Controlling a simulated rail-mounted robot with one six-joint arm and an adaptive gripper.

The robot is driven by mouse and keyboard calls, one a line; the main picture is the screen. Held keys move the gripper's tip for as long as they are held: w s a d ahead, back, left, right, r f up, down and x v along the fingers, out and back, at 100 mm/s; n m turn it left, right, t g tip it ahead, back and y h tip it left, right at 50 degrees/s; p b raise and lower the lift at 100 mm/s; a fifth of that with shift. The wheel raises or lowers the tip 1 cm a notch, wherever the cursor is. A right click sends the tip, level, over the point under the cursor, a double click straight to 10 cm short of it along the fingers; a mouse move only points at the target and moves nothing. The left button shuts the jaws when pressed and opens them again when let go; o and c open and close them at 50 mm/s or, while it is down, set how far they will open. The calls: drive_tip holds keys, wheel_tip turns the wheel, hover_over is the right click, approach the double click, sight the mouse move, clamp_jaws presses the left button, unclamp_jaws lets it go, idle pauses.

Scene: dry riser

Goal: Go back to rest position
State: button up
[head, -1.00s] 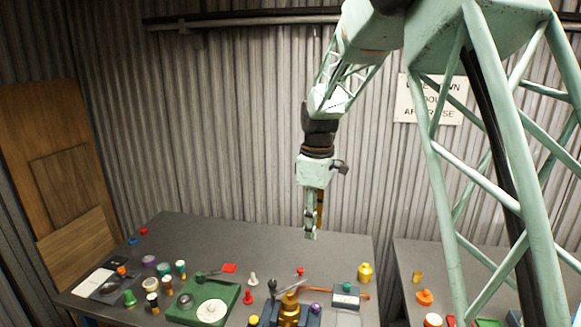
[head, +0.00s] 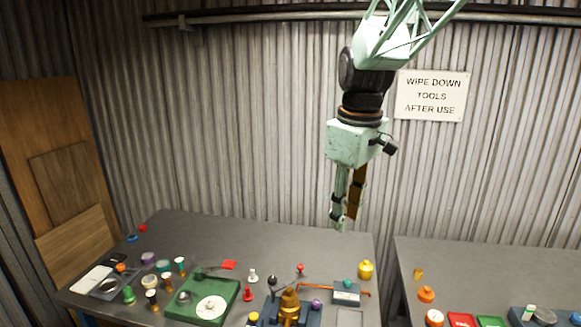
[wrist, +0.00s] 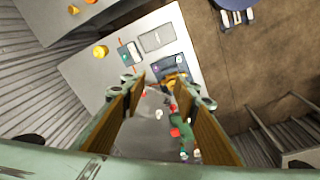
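My gripper (head: 345,216) hangs pointing down, high above the back edge of the left bench (head: 215,236), in front of the corrugated wall. It holds nothing. In the wrist view its two brown-padded fingers stand well apart, with the bench seen between them, so my gripper (wrist: 163,92) is open and empty. My upper arm reaches out of the top of the head view.
The bench below carries a green tray (head: 232,301), a brass piece (head: 289,306), a yellow pot (head: 365,269) and many small coloured pieces. A second bench (head: 480,268) stands right, past a gap. A sign (head: 432,96) hangs on the wall. Air around my gripper is clear.

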drive_tip(key=s+d+m+b, duration=0.1)
drive_tip(key=s+d+m, duration=0.1)
drive_tip(key=s, duration=1)
drive_tip(key=s+d+m+t+b, duration=0.1)
drive_tip(key=s+d+m, duration=0.2)
drive_tip(key=s, duration=1)
drive_tip(key=s+d+m+t+b, duration=0.1)
drive_tip(key=s+m, duration=0.3)
drive_tip(key=s, duration=0.8)
drive_tip(key=shift+s+d+f+b, duration=0.35)
drive_tip(key=shift+d+b, duration=0.15)
drive_tip(key=shift+d, duration=0.35)
